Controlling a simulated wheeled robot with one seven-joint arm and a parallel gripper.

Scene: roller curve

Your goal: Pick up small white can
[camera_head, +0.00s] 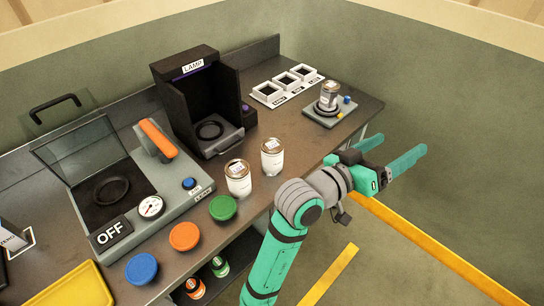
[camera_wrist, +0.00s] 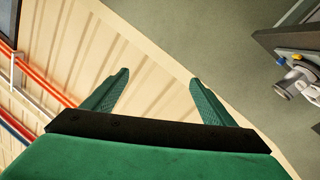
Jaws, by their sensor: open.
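Two small white cans with metal lids stand upright near the front edge of the bench in the head view, one at the left (camera_head: 238,183) and one at the right (camera_head: 272,161). A third can (camera_head: 328,97), metallic with a pale label, sits on a small device at the bench's right end; what looks like it shows at the right edge of the wrist view (camera_wrist: 297,84). My gripper (camera_head: 402,145) is open and empty, off the bench's front edge, to the right of the two cans. Its spread fingers show in the wrist view (camera_wrist: 160,78) with nothing between them.
The bench (camera_head: 290,190) holds a black lamp box (camera_head: 165,75), a white three-opening holder (camera_head: 268,95), and a grey OFF machine (camera_head: 185,205) with an orange handle. Green, orange and blue round lids (camera_head: 142,268) lie in front. The floor beyond my gripper is open, with yellow stripes.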

